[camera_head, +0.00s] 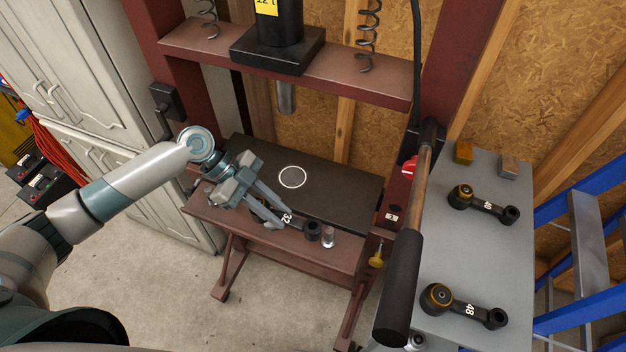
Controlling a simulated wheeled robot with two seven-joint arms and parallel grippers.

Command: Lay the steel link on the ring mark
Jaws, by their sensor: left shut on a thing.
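The white ring mark (292,177) is on the dark plate (340,191) of the red press and is bare. My left gripper (278,214) is shut on a dark link marked 32 (300,223), in front of the ring mark near the plate's front edge. The link's small round end points right; its other end is hidden behind my fingers. I cannot tell whether the link touches the plate or the frame. Two more dark links with brass-coloured bushes, marked 40 (482,204) and 48 (465,306), lie on the grey table. My right gripper is not in view.
The press ram (287,97) hangs above the plate's back. A small metal cylinder (328,238) stands on the front beam. A long black-gripped handle (402,285) rises between press and grey table (440,240), which also holds two small blocks (463,152). The plate's right side is clear.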

